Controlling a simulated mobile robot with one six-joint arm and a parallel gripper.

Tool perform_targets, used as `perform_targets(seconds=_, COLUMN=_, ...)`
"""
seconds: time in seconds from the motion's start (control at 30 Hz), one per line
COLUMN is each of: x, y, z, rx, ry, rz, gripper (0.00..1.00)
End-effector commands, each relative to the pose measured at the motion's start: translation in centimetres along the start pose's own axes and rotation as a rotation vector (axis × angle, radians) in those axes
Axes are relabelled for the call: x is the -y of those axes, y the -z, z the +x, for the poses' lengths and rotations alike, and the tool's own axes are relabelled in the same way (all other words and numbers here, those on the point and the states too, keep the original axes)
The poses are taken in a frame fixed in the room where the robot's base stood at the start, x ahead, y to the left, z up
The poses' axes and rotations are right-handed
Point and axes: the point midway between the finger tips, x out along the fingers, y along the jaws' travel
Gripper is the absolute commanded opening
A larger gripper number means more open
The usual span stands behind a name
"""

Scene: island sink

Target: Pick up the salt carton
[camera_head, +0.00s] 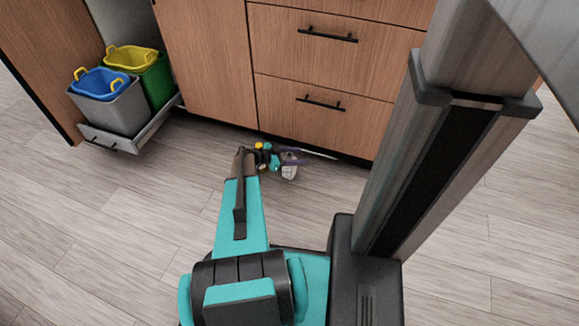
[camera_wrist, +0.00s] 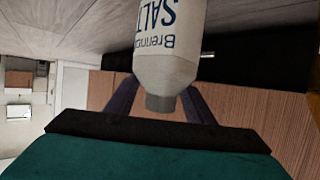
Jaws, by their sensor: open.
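The salt carton (camera_wrist: 168,50) is a white bottle-shaped pack with blue "SALT" lettering and a grey cap. It fills the upper middle of the wrist view, where the picture is upside down, so the carton looks upright on the floor. In the head view the carton (camera_head: 289,173) is small and pale, in front of the drawers. My gripper (camera_wrist: 160,103) is open, with its dark purple fingers on either side of the carton's cap end. Contact between fingers and carton cannot be told. In the head view my gripper (camera_head: 288,160) partly covers the carton.
Wooden drawers (camera_head: 330,80) with black handles rise just behind the carton. The wooden floor (camera_head: 120,220) is clear at front left.

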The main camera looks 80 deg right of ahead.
Motion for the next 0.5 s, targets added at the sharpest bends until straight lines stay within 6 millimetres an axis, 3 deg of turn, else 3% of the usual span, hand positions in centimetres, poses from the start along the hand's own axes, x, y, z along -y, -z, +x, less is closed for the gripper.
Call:
perform_targets(seconds=0.2, x=-0.01, y=-0.01, z=-0.01, rx=0.0, ry=0.0, rz=0.0, gripper=0.48)
perform_targets(seconds=0.5, x=-0.03, y=-0.06, z=0.0, rx=0.001, ry=-0.001, rz=0.0, gripper=0.0)
